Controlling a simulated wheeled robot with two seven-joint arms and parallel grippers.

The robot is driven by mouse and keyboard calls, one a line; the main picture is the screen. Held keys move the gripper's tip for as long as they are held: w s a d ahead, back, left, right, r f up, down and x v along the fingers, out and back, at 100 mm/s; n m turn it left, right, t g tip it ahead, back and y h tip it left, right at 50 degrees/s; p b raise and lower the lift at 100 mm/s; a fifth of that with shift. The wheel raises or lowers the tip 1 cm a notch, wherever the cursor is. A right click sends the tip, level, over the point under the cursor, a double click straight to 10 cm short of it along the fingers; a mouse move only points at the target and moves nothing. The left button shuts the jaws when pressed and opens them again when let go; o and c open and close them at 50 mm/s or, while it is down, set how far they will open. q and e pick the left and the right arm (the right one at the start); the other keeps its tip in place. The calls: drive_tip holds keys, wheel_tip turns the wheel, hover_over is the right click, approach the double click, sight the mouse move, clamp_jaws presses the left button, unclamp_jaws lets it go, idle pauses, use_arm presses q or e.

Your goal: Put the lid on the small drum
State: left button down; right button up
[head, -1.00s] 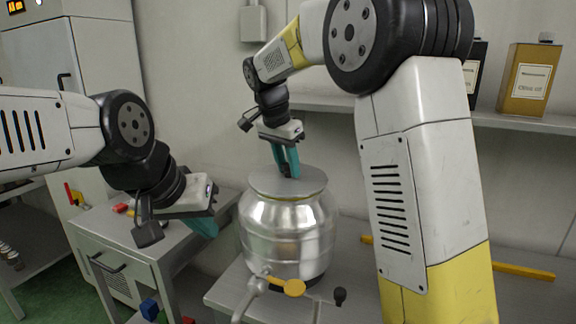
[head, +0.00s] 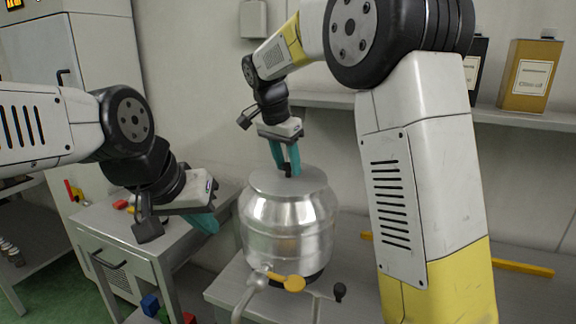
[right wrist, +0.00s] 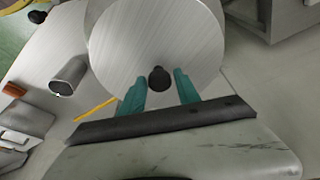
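The small drum (head: 288,228) is a shiny metal vessel standing upright on a grey bench. The lid (head: 262,183), a flat grey disc with a black knob (head: 288,171), lies over its top. In the right wrist view the lid (right wrist: 140,45) fills the upper middle. My right gripper (head: 286,168) points down at the lid's centre. In the right wrist view its teal fingers (right wrist: 160,90) stand apart on either side of the knob (right wrist: 160,78), with gaps. My left gripper (head: 205,222) hangs left of the drum, seen side-on; its finger gap is hidden.
A tap with a yellow handle (head: 293,283) is at the drum's lower front. A grey cabinet (head: 120,236) with small coloured items stands at left. A shelf (head: 395,108) behind holds tins, including a gold one (head: 530,75). A yellow bar (head: 520,270) lies at right.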

sight(279, 181)
drive_tip(key=v, duration=1)
drive_tip(key=shift+r, duration=0.15)
idle(0.5)
